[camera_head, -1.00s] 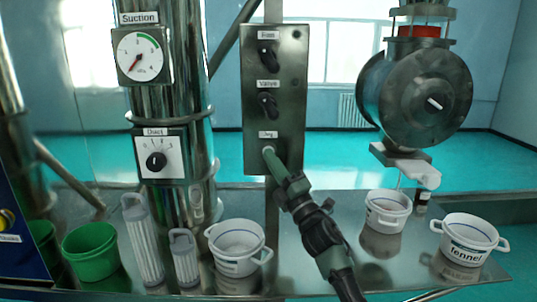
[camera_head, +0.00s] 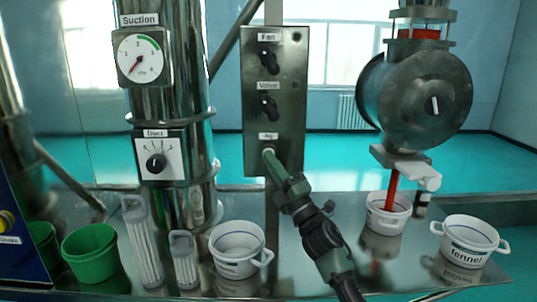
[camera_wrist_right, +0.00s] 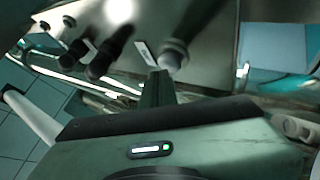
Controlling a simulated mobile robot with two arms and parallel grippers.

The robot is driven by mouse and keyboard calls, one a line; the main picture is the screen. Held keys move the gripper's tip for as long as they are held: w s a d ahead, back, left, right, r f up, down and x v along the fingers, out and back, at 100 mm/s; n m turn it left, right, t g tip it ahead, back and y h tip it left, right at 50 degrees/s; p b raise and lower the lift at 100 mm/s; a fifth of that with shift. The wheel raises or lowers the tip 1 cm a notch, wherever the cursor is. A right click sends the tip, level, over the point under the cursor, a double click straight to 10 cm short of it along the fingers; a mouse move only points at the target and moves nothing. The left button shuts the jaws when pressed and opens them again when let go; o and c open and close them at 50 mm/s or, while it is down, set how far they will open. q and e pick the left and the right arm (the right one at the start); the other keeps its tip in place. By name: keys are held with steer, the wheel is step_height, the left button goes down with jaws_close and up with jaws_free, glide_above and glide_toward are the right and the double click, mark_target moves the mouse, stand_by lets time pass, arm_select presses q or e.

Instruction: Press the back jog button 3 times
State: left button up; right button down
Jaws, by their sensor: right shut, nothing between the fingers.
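The jog button (camera_wrist_right: 174,54) is a round pale knob on the grey control panel (camera_head: 285,105), under the "Jog" label. In the head view my right gripper (camera_head: 269,155) has its fingertips at that button and mostly covers it. In the right wrist view the closed fingers (camera_wrist_right: 158,84) reach up to the button's lower edge; I cannot tell how far it is pressed in. The right gripper is shut and empty. My left gripper is not in view.
The Fan knob (camera_head: 268,60) and Valve knob (camera_head: 268,105) sit above on the panel. A red stream (camera_head: 392,187) runs from the round valve housing (camera_head: 415,98) into a white bucket (camera_head: 388,222). Another white bucket (camera_head: 237,262) and a fennel bucket (camera_head: 470,254) stand on the table.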

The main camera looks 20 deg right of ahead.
steer(key=shift+s+a, duration=0.15)
steer(key=shift+s, duration=0.4)
steer(key=s+p, duration=0.1)
steer(key=s, duration=0.1)
steer(key=s+a+p, duration=0.1)
steer(key=s, duration=0.1)
steer(key=shift+s+a, duration=0.2)
steer(key=shift+s, duration=0.2)
stand_by(0.3)
